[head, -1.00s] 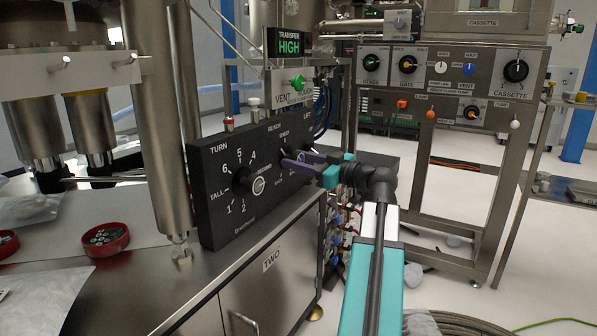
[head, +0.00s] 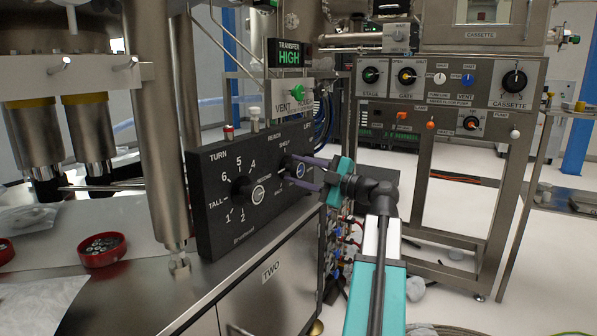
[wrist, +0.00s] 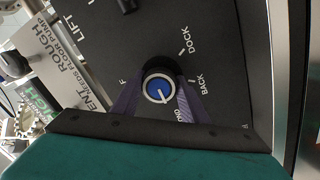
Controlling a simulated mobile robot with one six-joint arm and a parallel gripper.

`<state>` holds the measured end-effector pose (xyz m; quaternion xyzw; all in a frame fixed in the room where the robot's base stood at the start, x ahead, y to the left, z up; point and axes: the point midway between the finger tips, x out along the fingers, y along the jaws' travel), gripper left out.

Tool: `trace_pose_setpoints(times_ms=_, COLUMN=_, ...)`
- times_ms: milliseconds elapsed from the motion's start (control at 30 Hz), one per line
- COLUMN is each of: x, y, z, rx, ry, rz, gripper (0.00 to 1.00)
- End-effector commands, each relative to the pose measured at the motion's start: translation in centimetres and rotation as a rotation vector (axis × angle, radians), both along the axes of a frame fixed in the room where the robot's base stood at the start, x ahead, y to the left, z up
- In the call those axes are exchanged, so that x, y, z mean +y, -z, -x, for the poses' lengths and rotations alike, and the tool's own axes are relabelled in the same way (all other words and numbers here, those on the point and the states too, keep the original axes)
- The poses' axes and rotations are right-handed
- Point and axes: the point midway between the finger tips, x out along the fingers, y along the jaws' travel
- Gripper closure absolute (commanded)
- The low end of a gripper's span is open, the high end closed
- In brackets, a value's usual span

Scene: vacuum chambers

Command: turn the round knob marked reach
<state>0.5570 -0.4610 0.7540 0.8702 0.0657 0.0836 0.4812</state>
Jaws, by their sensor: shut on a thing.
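The round knob under the REACH label is black with a blue cap and a white pointer line. It shows in the head view (head: 300,171) on the black control panel (head: 222,228), and in the wrist view (wrist: 158,90). My gripper (head: 306,175) comes from the right, its two purple fingers on opposite sides of the knob and shut on it. In the wrist view the pointer line runs toward the lower part of the picture. DOCK and BACK are legible around the knob; other marks are partly hidden by the fingers.
The TURN knob (head: 241,190) is left of the gripper on the same panel. A steel column (head: 158,130) stands beside the panel's left end. The steel cabinet (head: 270,290) is below.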

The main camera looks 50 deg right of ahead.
Motion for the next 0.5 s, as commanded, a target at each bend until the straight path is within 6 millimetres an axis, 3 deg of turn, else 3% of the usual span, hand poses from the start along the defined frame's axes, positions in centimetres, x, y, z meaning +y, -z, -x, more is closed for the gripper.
trace_pose_setpoints(times_ms=500, x=-0.16, y=-0.20, z=-0.06, rx=-0.114, ry=0.003, rz=0.445, gripper=0.82)
